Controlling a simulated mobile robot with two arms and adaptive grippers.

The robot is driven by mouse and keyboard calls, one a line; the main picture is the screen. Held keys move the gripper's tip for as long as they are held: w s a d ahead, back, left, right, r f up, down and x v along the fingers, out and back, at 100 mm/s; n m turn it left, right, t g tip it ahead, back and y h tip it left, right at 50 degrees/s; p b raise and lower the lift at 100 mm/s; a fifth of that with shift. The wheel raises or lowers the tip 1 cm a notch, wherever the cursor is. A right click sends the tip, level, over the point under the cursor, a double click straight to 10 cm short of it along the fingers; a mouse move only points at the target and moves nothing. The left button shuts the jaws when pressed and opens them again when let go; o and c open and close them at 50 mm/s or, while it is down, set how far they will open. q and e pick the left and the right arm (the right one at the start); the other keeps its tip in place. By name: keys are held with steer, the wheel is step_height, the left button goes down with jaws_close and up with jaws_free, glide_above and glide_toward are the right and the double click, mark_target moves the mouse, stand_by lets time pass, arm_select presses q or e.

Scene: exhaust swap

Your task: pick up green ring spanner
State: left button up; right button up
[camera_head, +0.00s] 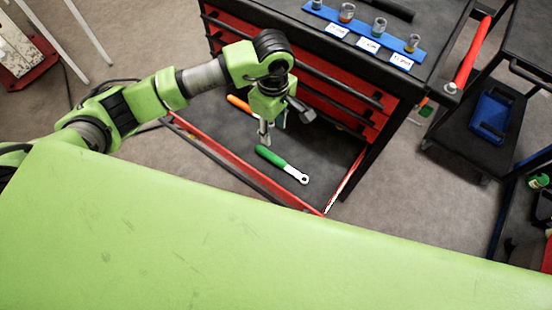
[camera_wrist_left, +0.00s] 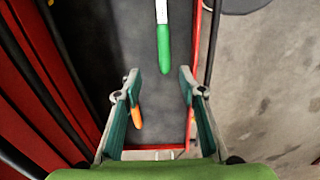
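The green ring spanner (camera_head: 273,157) lies in the open drawer of the red tool cabinet, green handle toward the left and bare metal ring end toward the lower right. Its green handle also shows in the left wrist view (camera_wrist_left: 164,48), just beyond the fingertips. My left gripper (camera_head: 268,138) points down above the drawer, near the handle end. In the left wrist view the left gripper (camera_wrist_left: 159,76) has its fingers spread with nothing held between them. The right gripper is in neither view.
An orange-handled tool (camera_head: 238,103) lies in the same drawer (camera_head: 213,121), partly hidden by my arm. The red drawer edge (camera_head: 345,180) bounds it. A blue socket rail (camera_head: 400,45) sits on the cabinet top. A green surface (camera_head: 200,240) fills the foreground.

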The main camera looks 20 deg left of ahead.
arm_select(q)
steer(key=b, duration=0.5)
glide_above(273, 156)
steer(key=f, duration=0.8)
steer(key=shift+w+f, duration=0.25)
steer(key=shift+w, duration=0.05)
steer(key=shift+s+f, duration=0.15)
steer(key=shift+f, duration=0.35)
steer(key=f+b, duration=0.2)
steer(key=f, duration=0.2)
steer(key=shift+s+f, duration=0.1)
steer(key=shift+s, duration=0.1)
jaws_close()
